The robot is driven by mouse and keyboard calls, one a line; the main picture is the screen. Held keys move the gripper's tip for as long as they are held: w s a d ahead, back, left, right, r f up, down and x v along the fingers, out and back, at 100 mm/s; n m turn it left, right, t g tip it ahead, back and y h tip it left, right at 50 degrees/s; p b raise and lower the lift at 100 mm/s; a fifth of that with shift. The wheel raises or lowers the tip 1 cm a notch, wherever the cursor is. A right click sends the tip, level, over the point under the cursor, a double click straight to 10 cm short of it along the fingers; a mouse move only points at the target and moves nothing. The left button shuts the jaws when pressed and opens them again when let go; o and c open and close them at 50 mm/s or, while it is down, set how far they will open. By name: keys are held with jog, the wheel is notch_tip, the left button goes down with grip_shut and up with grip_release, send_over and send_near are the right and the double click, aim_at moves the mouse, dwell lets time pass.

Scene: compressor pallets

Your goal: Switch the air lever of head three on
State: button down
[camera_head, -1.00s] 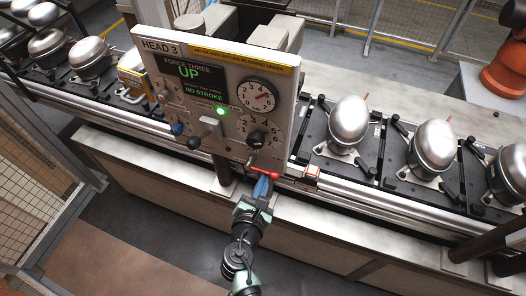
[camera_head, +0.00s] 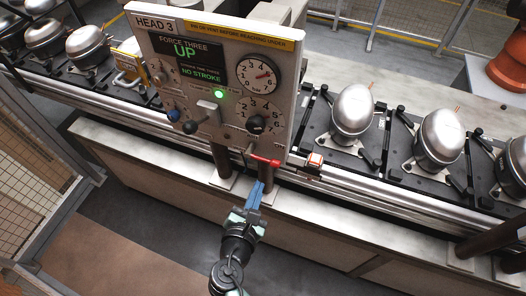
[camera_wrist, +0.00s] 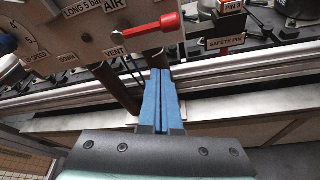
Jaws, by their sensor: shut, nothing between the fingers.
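The HEAD 3 panel (camera_head: 225,45) stands over the conveyor line. The red air lever (camera_head: 264,161) is at its lower right edge. In the wrist view the lever (camera_wrist: 150,27) points right, tilted slightly upward, its knob at the right end. The label AIR (camera_wrist: 116,4) is above it and VENT (camera_wrist: 115,52) below it. My gripper (camera_head: 259,183) is below the lever and apart from it. In the wrist view its blue fingers (camera_wrist: 160,72) are together and empty, below the knob.
A red safety pin block (camera_head: 315,160) sits right of the panel. Two dark posts (camera_head: 221,162) carry the panel. Compressors (camera_head: 353,113) stand on black pallets along the line. A steel ledge (camera_head: 330,205) runs in front. A black-knobbed lever (camera_head: 190,127) is at the panel's left.

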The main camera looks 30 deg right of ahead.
jog(key=shift+w+a+b+v, duration=0.1)
jog(key=shift+b+v, duration=0.1)
jog(key=shift+v, duration=1.15)
jog(key=shift+w+a+b+v, duration=0.1)
jog(key=shift+w+b+v, duration=0.05)
jog(key=shift+v, duration=1.15)
jog(key=shift+r, duration=0.1)
